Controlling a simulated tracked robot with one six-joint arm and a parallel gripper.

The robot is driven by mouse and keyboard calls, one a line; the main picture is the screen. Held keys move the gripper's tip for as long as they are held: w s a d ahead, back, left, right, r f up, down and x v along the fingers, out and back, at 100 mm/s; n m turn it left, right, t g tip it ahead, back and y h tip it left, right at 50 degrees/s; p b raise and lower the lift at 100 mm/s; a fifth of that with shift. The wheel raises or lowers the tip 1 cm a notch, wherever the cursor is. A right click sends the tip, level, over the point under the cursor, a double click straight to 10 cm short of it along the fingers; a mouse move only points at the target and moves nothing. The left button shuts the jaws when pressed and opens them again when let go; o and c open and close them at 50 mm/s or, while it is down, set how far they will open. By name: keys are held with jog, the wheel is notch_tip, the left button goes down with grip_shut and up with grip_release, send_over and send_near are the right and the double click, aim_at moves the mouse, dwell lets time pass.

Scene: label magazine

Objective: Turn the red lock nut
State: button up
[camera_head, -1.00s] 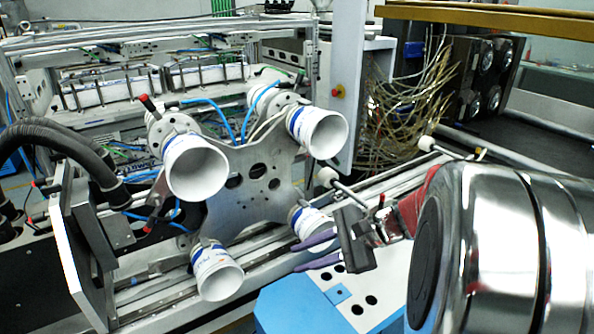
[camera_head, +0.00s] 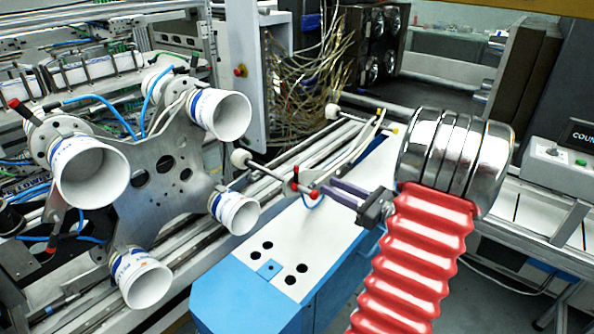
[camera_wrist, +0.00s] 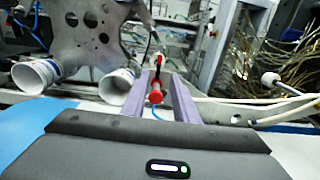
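A small red piece that looks like the lock nut (camera_head: 314,194) is at the lower end of a short dark part below a rod joint in the head view. In the wrist view the red lock nut (camera_wrist: 155,92) appears between the two purple fingers, with a gap on each side. My gripper (camera_head: 333,190) is open, its fingers pointing left toward the nut. It also shows in the wrist view (camera_wrist: 155,80). I cannot tell whether the fingertips reach past the nut. A second red part (camera_wrist: 158,60) shows just above it.
A metal plate (camera_head: 160,190) with several white cups stands to the left. A blue and white machine housing (camera_head: 290,240) lies below my gripper. White-ended rods (camera_head: 290,152) and rails run behind. Loose cables (camera_head: 300,80) hang at the back.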

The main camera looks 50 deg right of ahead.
aim_at(298, 171)
jog(key=shift+w, duration=0.1)
jog(key=w, duration=0.4)
jog(key=w+a, duration=0.1)
jog(key=w, duration=0.8)
jog(key=shift+w+a, duration=0.15)
jog(key=shift+w, duration=0.2)
jog(key=shift+c, duration=0.4)
grip_shut()
dwell(0.8)
